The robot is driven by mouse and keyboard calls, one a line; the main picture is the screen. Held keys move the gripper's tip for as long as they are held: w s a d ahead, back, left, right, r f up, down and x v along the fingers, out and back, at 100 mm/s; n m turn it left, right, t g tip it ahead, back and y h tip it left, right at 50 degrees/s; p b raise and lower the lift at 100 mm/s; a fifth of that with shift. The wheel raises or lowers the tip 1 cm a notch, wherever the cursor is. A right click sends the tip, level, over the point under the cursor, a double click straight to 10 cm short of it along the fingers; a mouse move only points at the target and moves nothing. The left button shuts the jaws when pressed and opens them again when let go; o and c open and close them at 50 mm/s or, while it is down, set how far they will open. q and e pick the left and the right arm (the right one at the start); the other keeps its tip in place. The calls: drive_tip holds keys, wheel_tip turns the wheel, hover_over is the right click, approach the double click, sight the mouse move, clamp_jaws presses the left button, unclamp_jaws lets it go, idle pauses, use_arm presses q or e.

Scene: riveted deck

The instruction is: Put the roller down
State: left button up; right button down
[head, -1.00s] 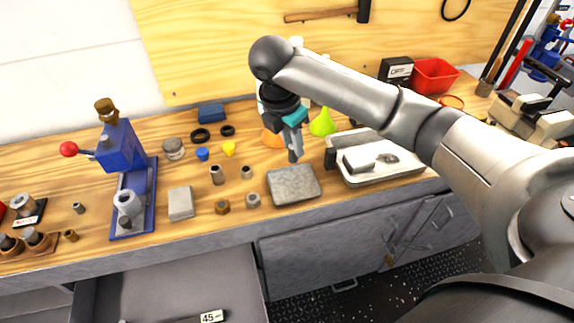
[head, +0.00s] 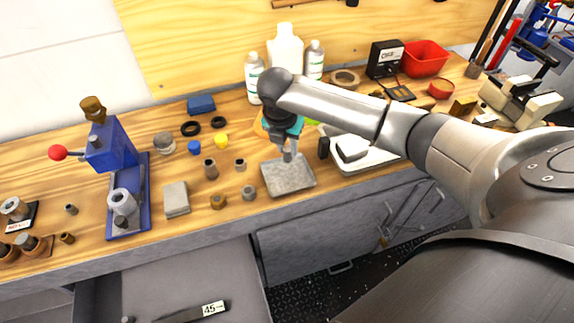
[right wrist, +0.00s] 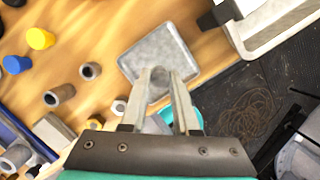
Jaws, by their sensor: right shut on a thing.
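My right gripper (head: 288,154) is over the far part of a square grey metal plate (head: 290,181) on the wooden bench. In the right wrist view its fingers (right wrist: 160,76) are shut on a small grey roller (right wrist: 158,88), seen between the fingertips. The plate (right wrist: 155,48) lies behind the fingertips in that view. I cannot tell whether the roller touches the plate. The roller is too small to make out clearly in the head view. My left gripper is not in view.
A white tray (head: 372,163) stands right of the plate. A hex nut (head: 218,202), small bushings (head: 211,169) and a grey block (head: 176,198) lie to its left. A blue press (head: 112,153) stands farther left. Bottles (head: 285,50) stand behind. An open drawer (head: 190,285) is below.

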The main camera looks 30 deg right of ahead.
sight(287, 162)
drive_tip(key=shift+f+b, duration=0.5)
drive_tip(key=shift+f, duration=2.8)
drive_tip(key=shift+f, duration=0.15)
drive_tip(key=c, duration=0.7)
unclamp_jaws()
drive_tip(key=shift+o, duration=0.2)
drive_tip(key=p+v, duration=0.2)
drive_tip(key=v, duration=1)
